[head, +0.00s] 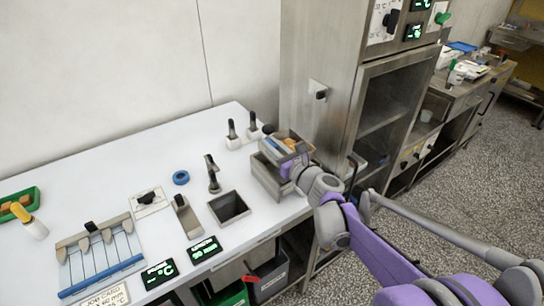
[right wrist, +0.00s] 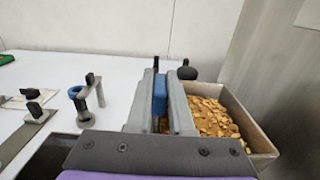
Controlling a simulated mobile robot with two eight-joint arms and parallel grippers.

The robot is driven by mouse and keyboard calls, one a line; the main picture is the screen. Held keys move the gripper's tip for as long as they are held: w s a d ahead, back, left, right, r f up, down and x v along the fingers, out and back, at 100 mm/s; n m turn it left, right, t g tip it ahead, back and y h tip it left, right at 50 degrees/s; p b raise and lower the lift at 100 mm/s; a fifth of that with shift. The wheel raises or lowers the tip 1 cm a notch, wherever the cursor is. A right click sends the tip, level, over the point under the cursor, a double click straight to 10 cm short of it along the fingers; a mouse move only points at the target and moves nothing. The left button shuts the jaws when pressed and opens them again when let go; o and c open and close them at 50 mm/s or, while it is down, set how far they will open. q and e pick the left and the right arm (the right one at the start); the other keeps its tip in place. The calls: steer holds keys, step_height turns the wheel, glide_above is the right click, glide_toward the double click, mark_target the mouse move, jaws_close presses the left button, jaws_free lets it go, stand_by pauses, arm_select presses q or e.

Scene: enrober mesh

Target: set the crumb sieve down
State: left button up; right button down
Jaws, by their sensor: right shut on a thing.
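My right gripper (head: 297,150) is at the right end of the white worktop, over a steel bin (head: 270,178). In the right wrist view its two grey fingers (right wrist: 162,100) are shut on a narrow blue piece (right wrist: 159,92), which looks like the crumb sieve's handle. The rest of the sieve is hidden behind the fingers, so I cannot tell whether it touches the bin. Golden crumbs (right wrist: 213,118) lie in the bin, right of the fingers. My left gripper is not in view.
A steel cabinet (head: 325,70) stands close beyond the bin. A square opening (head: 229,207), a blue ring (head: 181,177) and black-handled tools (head: 233,134) are nearby. A slatted rack (head: 100,255) and green tray (head: 20,202) lie left. The worktop's back middle (head: 120,150) is clear.

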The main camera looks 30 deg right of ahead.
steer(key=shift+w+f+b, duration=0.1)
steer(key=shift+f+b, duration=0.2)
steer(key=shift+f, duration=1.7)
steer(key=shift+f, duration=0.15)
steer(key=c, duration=0.8)
jaws_free()
